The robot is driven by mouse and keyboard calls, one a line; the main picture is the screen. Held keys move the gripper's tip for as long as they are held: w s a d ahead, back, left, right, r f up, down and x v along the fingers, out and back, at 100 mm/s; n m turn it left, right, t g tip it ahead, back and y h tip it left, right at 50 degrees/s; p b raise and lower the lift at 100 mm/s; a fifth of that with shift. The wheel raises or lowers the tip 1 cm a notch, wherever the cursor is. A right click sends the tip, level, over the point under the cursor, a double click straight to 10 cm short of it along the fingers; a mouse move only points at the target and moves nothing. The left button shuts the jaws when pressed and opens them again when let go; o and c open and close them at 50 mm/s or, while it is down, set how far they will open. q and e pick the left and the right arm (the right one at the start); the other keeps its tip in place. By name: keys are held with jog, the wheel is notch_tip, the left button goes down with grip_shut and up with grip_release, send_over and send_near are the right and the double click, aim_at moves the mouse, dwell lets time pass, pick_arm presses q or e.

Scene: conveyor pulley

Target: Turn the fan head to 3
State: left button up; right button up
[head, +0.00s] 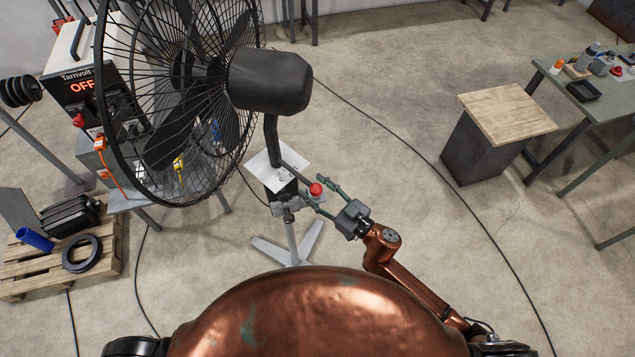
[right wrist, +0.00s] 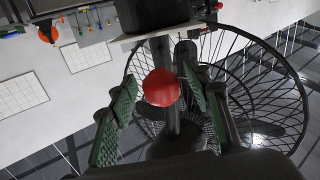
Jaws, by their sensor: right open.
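The fan head (head: 268,82) is a dark motor housing with a black wire cage (head: 160,110) facing left in the head view. It stands on a post with a white plate (head: 277,168) and a light foot on the floor. A red ball knob (head: 316,189) ends a lever beside the plate. My right gripper (head: 318,194) is open, its green-padded fingers on either side of the red knob. In the right wrist view the knob (right wrist: 161,87) lies between the two fingers, apparently without contact. Markings on the plate are too small to read. My left gripper is not in view.
A control box reading OFF (head: 83,88) stands behind the fan at left. A pallet (head: 30,280) with dark parts lies at lower left. A wood-topped block (head: 507,113) and a green table (head: 600,105) stand at right. Cables cross the otherwise open floor.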

jog(key=shift+x, duration=1.05)
jog(key=shift+d, duration=0.1)
grip_shut()
jog(key=shift+w, duration=0.1)
